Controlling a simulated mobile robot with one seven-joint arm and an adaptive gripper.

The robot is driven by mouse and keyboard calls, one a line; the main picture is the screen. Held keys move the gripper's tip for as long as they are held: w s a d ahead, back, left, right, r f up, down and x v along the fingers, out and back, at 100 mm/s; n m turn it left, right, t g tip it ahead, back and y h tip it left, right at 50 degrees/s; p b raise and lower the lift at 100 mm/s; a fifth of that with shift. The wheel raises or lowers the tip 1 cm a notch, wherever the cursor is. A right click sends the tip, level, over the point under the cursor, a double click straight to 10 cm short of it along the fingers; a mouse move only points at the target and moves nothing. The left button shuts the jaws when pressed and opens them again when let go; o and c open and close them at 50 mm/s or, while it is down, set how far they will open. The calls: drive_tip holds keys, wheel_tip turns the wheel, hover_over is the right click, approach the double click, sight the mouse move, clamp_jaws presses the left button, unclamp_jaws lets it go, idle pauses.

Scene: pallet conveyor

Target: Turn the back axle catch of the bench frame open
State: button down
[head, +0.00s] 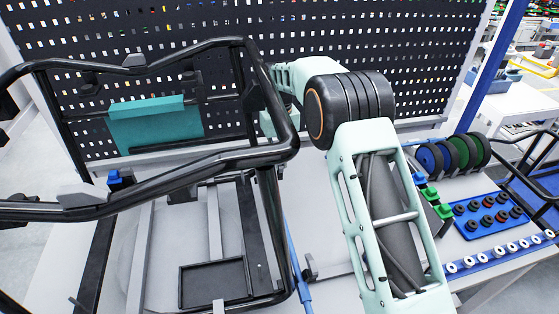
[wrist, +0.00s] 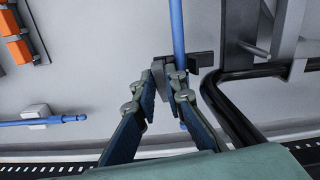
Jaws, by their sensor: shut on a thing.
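The black tubular bench frame (head: 225,155) stands at the left in the head view. Part of it also shows at the right in the wrist view (wrist: 232,118). A blue axle rod (head: 292,245) runs along its right side and shows upright in the wrist view (wrist: 177,32). The back axle catch (wrist: 201,64) is a small dark grey piece at this rod, partly hidden by the fingers. My gripper (wrist: 171,76) is shut on it, its two fingertips close together beside the rod. In the head view the fingers are hidden behind the frame and my arm.
A dark perforated panel (head: 420,55) stands close behind the frame. A teal piece (head: 155,124) hangs within the frame. Wheels (head: 465,152) and a blue tray of small parts (head: 480,221) are on the right. The wrist view shows another blue rod (wrist: 68,118) and orange blocks (wrist: 19,50).

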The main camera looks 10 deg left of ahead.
sight(280, 164)
drive_tip(key=shift+r+m, duration=0.1)
drive_tip(key=shift+m, duration=0.6)
drive_tip(key=c, duration=2)
unclamp_jaws()
wheel_tip(280, 164, up, 12)
drive_tip(key=shift+r, duration=0.1)
